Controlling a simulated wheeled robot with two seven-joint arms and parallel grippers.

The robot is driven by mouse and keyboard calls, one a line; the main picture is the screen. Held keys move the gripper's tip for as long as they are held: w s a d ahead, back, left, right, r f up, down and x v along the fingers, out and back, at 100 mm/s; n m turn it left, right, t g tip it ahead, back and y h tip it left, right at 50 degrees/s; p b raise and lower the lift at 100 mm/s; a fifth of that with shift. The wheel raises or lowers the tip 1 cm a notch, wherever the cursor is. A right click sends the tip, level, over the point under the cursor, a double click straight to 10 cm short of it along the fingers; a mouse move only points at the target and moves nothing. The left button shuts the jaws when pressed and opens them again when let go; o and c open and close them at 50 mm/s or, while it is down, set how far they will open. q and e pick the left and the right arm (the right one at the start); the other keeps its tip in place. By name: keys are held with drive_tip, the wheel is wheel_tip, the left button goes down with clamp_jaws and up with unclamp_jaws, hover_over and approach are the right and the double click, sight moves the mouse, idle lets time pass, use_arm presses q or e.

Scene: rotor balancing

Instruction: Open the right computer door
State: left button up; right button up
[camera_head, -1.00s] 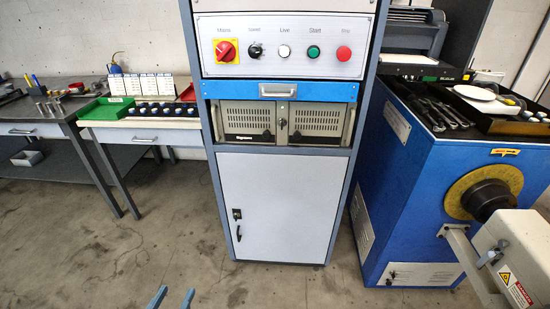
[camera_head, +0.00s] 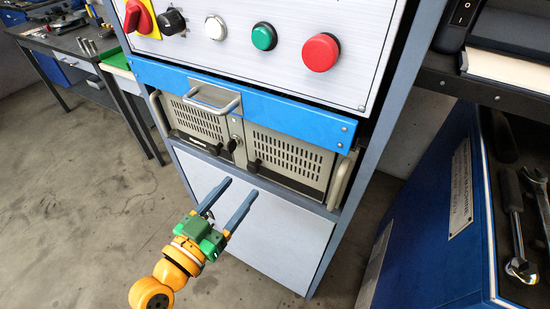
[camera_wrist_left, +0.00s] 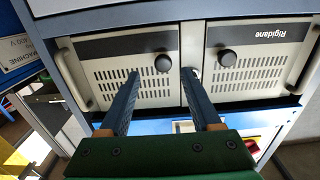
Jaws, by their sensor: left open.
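The computer is a beige rack unit with two slotted doors under a blue drawer. Its right door (camera_head: 292,158) is shut in the head view, with a black knob (camera_head: 254,165) at its lower inner corner. The left door (camera_head: 198,118) is also shut. My left gripper (camera_head: 242,187) is open and empty in front of the computer, its fingers pointing at the right door's knob. In the left wrist view, which shows the computer upside down, the right door (camera_wrist_left: 112,82) is on the left. Its knob (camera_wrist_left: 162,63) appears between the fingertips (camera_wrist_left: 160,72), apparently untouched. My right gripper is out of view.
A blue drawer front (camera_head: 245,106) with a metal handle (camera_head: 212,100) is just above the computer. Control buttons (camera_head: 320,52) are higher. A white cabinet door (camera_head: 275,240) is below. A blue machine with wrenches (camera_head: 520,225) stands at right.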

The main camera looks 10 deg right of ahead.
sight(252, 171)
use_arm(q)
drive_tip(key=x, duration=0.5)
drive_tip(key=shift+w+a+r+p, duration=0.1)
drive_tip(key=shift+w+a+p, duration=0.15)
drive_tip(key=shift+p, duration=0.15)
drive_tip(key=shift+w+d, duration=0.25)
drive_tip(key=shift+d, duration=0.1)
drive_tip(key=shift+s+a, duration=0.1)
drive_tip(key=shift+c, duration=1.1)
clamp_jaws()
